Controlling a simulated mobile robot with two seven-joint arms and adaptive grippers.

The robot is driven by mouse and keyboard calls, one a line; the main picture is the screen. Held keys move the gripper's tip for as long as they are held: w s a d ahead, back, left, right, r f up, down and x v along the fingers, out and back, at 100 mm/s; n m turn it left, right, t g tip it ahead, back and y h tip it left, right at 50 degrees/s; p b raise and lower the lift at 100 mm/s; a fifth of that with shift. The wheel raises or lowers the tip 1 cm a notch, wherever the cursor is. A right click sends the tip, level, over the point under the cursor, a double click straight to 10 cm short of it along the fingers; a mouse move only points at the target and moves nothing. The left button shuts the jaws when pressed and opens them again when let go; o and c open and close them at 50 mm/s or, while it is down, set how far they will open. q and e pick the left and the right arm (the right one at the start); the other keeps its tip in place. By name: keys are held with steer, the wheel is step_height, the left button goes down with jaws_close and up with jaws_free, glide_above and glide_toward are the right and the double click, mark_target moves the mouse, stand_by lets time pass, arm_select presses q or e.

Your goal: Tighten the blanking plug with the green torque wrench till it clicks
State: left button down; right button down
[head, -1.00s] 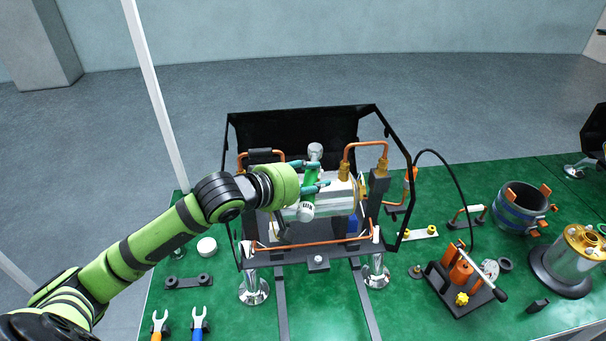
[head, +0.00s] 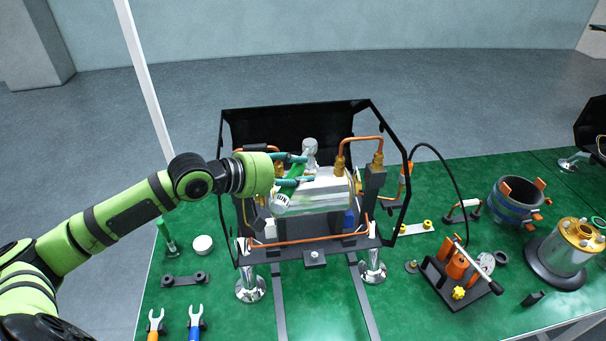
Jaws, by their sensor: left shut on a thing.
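My left gripper (head: 300,170) is shut on the green torque wrench (head: 294,183). The wrench is held tilted over the machine frame, its silver head (head: 310,146) pointing up and away and its white-marked end (head: 283,203) toward me. Behind and below it lies the shiny metal boiler (head: 325,194) inside the black open frame (head: 402,158). I cannot make out the blanking plug; the wrench and gripper cover part of the boiler. Whether the wrench touches the boiler or a fitting is not clear. My right gripper is not in view.
Copper pipes (head: 361,141) rise at the boiler's right. A copper bar (head: 310,241) crosses the frame's front. A pump block (head: 462,272), blue ring vessel (head: 517,201) and brass-topped cylinder (head: 564,254) stand right. Two fork wrenches (head: 196,320) lie front left. Green table (head: 310,300) is partly clear.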

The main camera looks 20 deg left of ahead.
arm_select(q)
steer(key=shift+a+f, duration=0.25)
steer(key=shift+d+r, duration=0.15)
steer(key=shift+r, duration=0.05)
step_height(320, 180, up, 2)
steer(key=shift+w+r+p, duration=0.1)
steer(key=shift+r+p, duration=0.05)
steer(key=shift+p, duration=0.4)
steer(key=shift+r, duration=1.9)
